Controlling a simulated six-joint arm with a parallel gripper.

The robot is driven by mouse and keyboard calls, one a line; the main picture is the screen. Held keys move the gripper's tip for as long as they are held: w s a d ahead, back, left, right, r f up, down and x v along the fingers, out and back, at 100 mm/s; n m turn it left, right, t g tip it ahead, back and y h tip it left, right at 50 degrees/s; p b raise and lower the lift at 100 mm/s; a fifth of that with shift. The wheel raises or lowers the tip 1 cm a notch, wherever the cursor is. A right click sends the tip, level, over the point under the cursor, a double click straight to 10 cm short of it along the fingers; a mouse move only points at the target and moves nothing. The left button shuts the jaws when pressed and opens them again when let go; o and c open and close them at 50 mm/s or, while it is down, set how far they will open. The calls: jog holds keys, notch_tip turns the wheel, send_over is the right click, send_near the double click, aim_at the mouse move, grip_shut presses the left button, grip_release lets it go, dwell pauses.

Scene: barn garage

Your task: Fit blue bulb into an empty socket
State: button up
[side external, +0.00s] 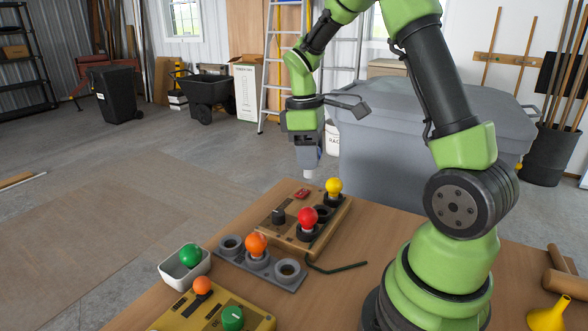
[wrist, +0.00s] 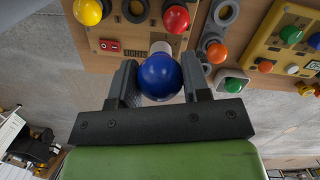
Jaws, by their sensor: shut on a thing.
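My gripper (side external: 308,164) hangs above the back left end of the wooden socket board (side external: 285,235). In the wrist view my gripper (wrist: 160,88) is shut on the blue bulb (wrist: 160,76), with its pale base pointing away from the camera. The blue globe is not clear in the side view. The wooden board holds a red bulb (side external: 308,218) and a yellow bulb (side external: 334,187), with an empty dark socket (side external: 323,213) between them. A grey socket strip (side external: 262,277) has an orange bulb (side external: 256,245) in the middle and empty sockets at its left end (side external: 231,244) and right end (side external: 288,269).
A white bin (side external: 175,273) holds a green bulb (side external: 190,256). A yellow box (side external: 190,318) with a green knob (side external: 232,318) stands at the front. A yellow funnel (side external: 547,318) is at the right.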

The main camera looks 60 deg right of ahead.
jog(key=s+d+m, duration=0.1)
jog(key=d, duration=0.4)
jog(key=shift+a+f, duration=0.1)
jog(key=shift+f, duration=5.85)
jog(key=shift+f, duration=0.55)
jog(key=o, duration=0.6)
jog(key=shift+r, duration=0.1)
jog(key=shift+w+a+r, duration=0.1)
jog(key=shift+w+r, duration=0.1)
jog(key=shift+r, duration=1.6)
jog(key=shift+w+d+r, duration=0.1)
jog(key=shift+w+r, duration=0.15)
jog(key=shift+r, duration=1.5)
jog(key=shift+w+a+r, duration=0.1)
jog(key=shift+w+r, duration=0.1)
jog(key=shift+r, duration=1.6)
jog(key=shift+a+r, duration=0.1)
